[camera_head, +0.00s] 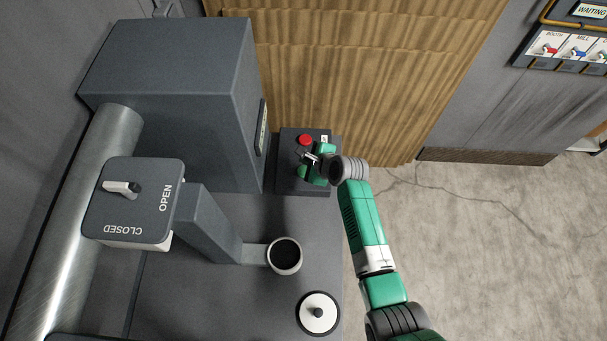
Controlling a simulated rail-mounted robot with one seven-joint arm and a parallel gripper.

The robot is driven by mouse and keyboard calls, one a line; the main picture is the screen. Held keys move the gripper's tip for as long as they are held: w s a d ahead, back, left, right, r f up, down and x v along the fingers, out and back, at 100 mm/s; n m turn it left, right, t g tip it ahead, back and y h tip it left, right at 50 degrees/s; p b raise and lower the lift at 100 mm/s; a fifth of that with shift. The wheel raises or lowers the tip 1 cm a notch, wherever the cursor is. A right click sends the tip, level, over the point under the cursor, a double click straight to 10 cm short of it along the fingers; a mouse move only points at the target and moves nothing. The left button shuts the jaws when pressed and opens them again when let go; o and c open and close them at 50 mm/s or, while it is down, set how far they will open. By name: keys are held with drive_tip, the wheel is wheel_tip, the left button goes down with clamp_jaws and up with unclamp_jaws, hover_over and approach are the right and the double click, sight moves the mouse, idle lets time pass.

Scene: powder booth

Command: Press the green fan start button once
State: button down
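A dark control box (289,184) stands at the back right of the grey bench. A round red button (305,140) shows clearly on its top. A green patch (303,172) shows below the red button, beside my wrist; it looks like the green fan start button, but my green wrist partly covers this spot, so I cannot be sure. My gripper (309,157) is over the box, between the red button and the green patch. Its fingers are small and dark here. I cannot tell whether they are open or touch anything.
A lever plate marked OPEN and CLOSED (153,205) stands at the left by a metal pipe (75,210). A cup-like holder (285,257) and a white-lidded round container (318,313) are at the bench front. A tall grey cabinet (185,100) stands left of the box.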

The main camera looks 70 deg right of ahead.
sight(301, 168)
drive_tip(key=shift+f+b, duration=1.3)
drive_tip(key=shift+f, duration=0.9)
drive_tip(key=shift+f, duration=0.45)
drive_tip(key=shift+f+b, duration=0.45)
drive_tip(key=shift+f, duration=0.05)
idle(0.6)
drive_tip(key=shift+r, duration=0.1)
drive_tip(key=shift+r+p, duration=0.8)
drive_tip(key=shift+p, duration=0.25)
drive_tip(key=shift+r, duration=0.1)
wheel_tip(301, 168, up, 5)
drive_tip(key=p, duration=0.5)
